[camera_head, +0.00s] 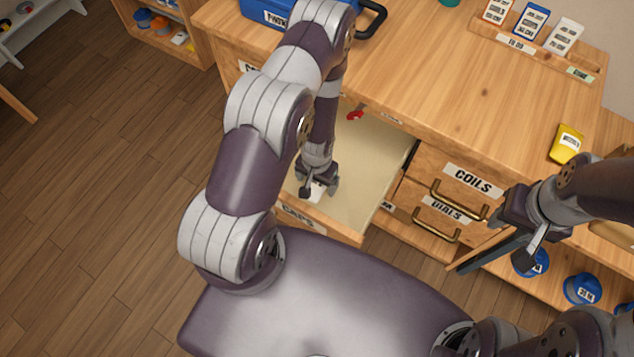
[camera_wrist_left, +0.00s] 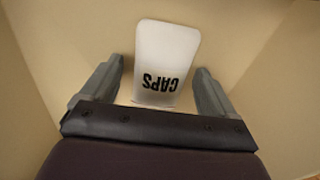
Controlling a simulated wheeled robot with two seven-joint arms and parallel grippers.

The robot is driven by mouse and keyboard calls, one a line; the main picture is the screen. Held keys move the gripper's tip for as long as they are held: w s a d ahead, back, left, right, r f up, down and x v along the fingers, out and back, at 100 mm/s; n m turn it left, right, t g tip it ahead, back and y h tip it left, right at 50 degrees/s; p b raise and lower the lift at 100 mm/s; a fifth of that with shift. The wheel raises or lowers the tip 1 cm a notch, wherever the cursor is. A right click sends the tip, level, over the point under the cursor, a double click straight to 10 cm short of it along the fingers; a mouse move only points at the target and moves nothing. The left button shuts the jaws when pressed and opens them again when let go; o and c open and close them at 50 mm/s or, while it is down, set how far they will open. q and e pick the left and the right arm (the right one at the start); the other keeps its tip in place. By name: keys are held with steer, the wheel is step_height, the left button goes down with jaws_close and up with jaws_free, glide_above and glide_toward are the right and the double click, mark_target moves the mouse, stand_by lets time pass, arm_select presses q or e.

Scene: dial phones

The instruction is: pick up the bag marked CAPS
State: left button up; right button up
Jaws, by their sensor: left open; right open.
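The white bag marked CAPS (camera_wrist_left: 166,60) lies in the open drawer (camera_head: 372,172), and its black lettering reads upside down in the left wrist view. In the head view a small part of the bag (camera_head: 316,192) shows below my left gripper (camera_head: 318,190). My left gripper is open, reaching down into the drawer. In the left wrist view its two fingers (camera_wrist_left: 158,88) stand on either side of the bag, with gaps between them and it. My right gripper (camera_head: 490,255) is open and empty in front of the lower right of the bench.
A red-handled object (camera_head: 356,113) lies at the drawer's back. Closed drawers marked COILS (camera_head: 472,178) and DIALS (camera_head: 447,207) are to the right. A blue case (camera_head: 270,12) and a yellow pack (camera_head: 567,144) sit on the bench top (camera_head: 450,80).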

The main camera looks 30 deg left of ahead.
arm_select(q)
steer(key=c, duration=1.2)
steer(key=shift+o, duration=0.2)
steer(key=shift+r, duration=0.1)
